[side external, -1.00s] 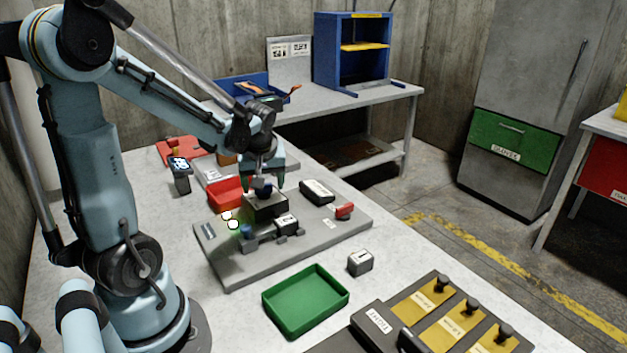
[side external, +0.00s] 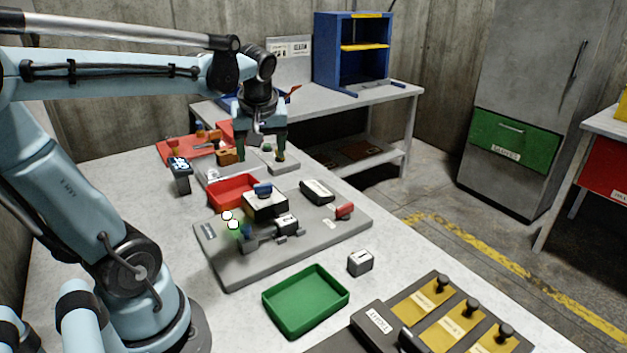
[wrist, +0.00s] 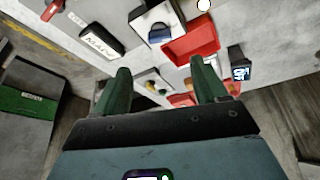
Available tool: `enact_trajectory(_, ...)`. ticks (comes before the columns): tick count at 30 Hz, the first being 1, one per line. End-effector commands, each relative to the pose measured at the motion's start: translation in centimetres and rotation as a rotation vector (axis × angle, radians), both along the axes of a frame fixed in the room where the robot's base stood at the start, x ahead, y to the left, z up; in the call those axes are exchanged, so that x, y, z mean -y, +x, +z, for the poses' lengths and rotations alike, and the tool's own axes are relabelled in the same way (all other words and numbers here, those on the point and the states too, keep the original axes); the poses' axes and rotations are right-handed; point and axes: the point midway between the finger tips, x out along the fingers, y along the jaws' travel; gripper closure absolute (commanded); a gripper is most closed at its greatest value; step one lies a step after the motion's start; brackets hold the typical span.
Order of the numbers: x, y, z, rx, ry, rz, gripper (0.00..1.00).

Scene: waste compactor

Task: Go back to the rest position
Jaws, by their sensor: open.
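My gripper (side external: 262,152) is open and empty, raised above the grey board in the side external view. Its two green fingers point down and stand apart; they also show in the wrist view (wrist: 160,85). Below and in front of it is a white-topped black block with a blue knob (side external: 264,203), which also shows in the wrist view (wrist: 157,22). The gripper is clear of this block. No rest stand or mark for the arm shows.
A red tray (side external: 233,190), a black labelled block (side external: 317,191) and a red-handled part (side external: 344,211) are on or near the board (side external: 240,271). A red board (side external: 174,149) lies behind.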

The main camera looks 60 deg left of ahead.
Motion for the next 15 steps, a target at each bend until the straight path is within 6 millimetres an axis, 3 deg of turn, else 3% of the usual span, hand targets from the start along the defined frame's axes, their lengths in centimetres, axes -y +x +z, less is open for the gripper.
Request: enact_trajectory(15, 0.57, -0.07, 0.61, 0.002, -0.001, -0.018, 0.28)
